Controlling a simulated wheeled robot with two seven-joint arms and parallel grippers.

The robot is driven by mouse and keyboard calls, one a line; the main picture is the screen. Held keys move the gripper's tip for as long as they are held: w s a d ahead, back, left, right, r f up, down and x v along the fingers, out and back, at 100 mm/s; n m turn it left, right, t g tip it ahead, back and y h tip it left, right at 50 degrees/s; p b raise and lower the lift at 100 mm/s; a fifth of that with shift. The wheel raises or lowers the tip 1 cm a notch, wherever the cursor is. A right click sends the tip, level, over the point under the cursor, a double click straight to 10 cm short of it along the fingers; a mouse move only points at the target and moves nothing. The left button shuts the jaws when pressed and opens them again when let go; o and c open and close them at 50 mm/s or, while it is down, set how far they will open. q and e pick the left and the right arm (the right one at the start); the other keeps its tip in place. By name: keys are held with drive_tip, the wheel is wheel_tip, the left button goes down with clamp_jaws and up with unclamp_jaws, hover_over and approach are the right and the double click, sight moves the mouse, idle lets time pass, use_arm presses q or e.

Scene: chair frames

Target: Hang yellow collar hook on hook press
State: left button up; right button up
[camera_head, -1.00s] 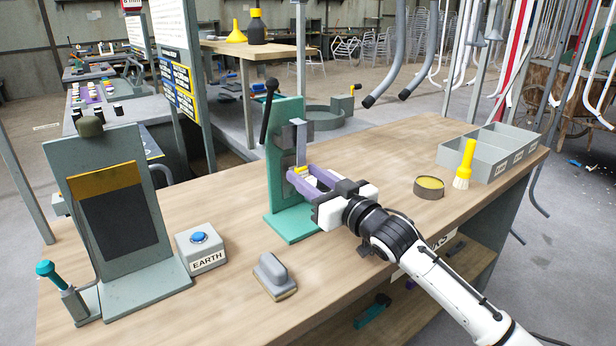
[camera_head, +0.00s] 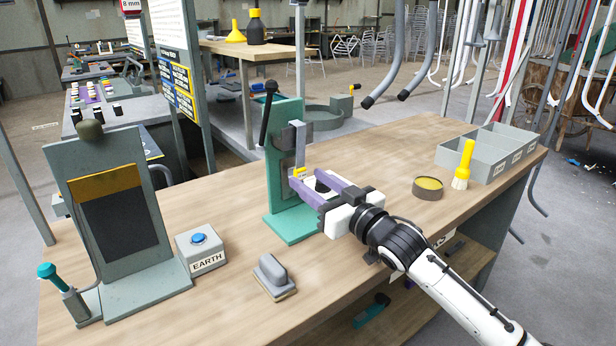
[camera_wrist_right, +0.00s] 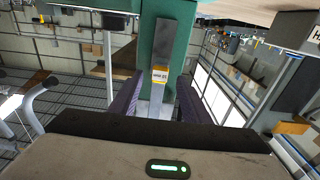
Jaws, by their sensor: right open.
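The green hook press (camera_head: 283,146) stands on the bench with its black lever (camera_head: 268,112) up at the left. A grey bar with a yellow collar, the yellow collar hook (camera_head: 299,172), hangs upright at the front of the press. In the right wrist view the yellow collar (camera_wrist_right: 160,75) shows a label too small to read surely, and the grey bar runs above and below it. My right gripper (camera_head: 306,177) is open, its purple fingers pointing at the collar, one on each side in the wrist view. How the bar's top joins the press is unclear. My left gripper is out of view.
A grey stand with a dark panel (camera_head: 118,216) and the EARTH button box (camera_head: 201,250) are left of the press. A grey handled block (camera_head: 274,277) lies in front. At right are a round tin (camera_head: 428,188), a yellow brush (camera_head: 465,163) and a divided tray (camera_head: 489,171).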

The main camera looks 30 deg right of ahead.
drive_tip(key=s+p, duration=0.1)
drive_tip(key=s, duration=0.5)
drive_tip(key=shift+d+p, duration=0.2)
drive_tip(key=shift+p, duration=0.2)
drive_tip(key=shift+f, duration=0.15)
idle(0.7)
